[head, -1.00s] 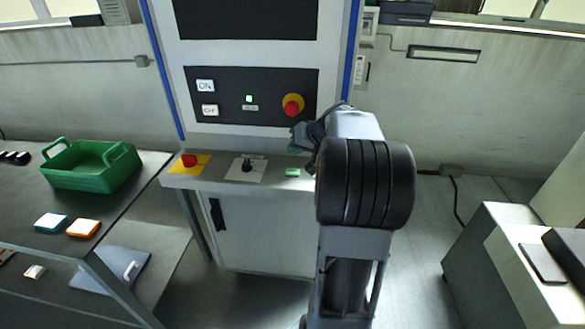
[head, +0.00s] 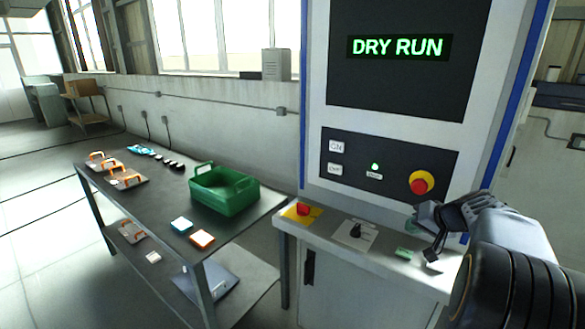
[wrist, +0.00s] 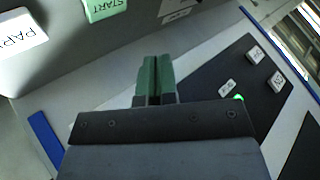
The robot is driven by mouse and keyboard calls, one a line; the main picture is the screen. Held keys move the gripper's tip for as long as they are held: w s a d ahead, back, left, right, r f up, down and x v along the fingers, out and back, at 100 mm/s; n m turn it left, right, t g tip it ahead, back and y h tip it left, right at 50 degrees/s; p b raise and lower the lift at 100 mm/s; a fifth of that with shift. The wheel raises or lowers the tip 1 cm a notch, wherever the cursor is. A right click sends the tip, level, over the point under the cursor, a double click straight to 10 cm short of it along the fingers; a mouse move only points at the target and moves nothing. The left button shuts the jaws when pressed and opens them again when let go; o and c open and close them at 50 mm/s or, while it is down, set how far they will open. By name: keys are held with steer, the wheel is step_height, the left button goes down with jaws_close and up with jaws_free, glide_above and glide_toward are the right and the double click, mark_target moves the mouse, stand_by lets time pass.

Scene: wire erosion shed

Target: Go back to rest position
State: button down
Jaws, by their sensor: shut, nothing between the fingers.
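My gripper (head: 418,222) is at the right of the head view, in front of the machine's control panel and above the sloped console ledge. In the wrist view its two green fingers (wrist: 153,80) are closed together with nothing between them. It touches nothing that I can make out. The arm (head: 515,265) is folded up at the lower right. The machine's screen (head: 400,47) reads "DRY RUN" in green. A green START button (wrist: 105,8) shows at the top of the wrist view, apart from the fingers.
The ledge carries a red button on a yellow plate (head: 302,210), a dark knob (head: 355,230) and a green button (head: 404,253). A red emergency stop (head: 420,183) is on the panel. A green basket (head: 225,200) stands on the table at left. Open floor lies further left.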

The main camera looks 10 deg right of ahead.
mark_target(410, 258)
steer(key=shift+m+g, duration=0.8)
steer(key=shift+m, duration=0.1)
steer(key=s+f, duration=0.2)
steer(key=f, duration=0.1)
steer(key=shift+s+a+f, duration=0.1)
steer(key=shift+s+f, duration=0.05)
steer(key=shift+f, duration=0.15)
steer(key=s+a+f+g, duration=0.1)
steer(key=a, duration=0.1)
steer(key=s+a+f+g, duration=0.1)
steer(key=s+a, duration=0.1)
steer(key=s+a+f+g+h, duration=0.1)
steer(key=s+a, duration=0.1)
steer(key=shift+s+a, duration=0.2)
steer(key=shift+a, duration=0.2)
steer(key=s+a+n+h, duration=0.1)
steer(key=s+a+n, duration=0.2)
steer(key=s+a, duration=0.2)
steer(key=s+a+n+h, duration=0.1)
steer(key=s+a+n, duration=0.3)
steer(key=a, duration=0.8)
steer(key=shift+s+r, duration=0.15)
steer(key=shift+s, duration=0.4)
steer(key=shift+a, duration=0.1)
stand_by(2.8)
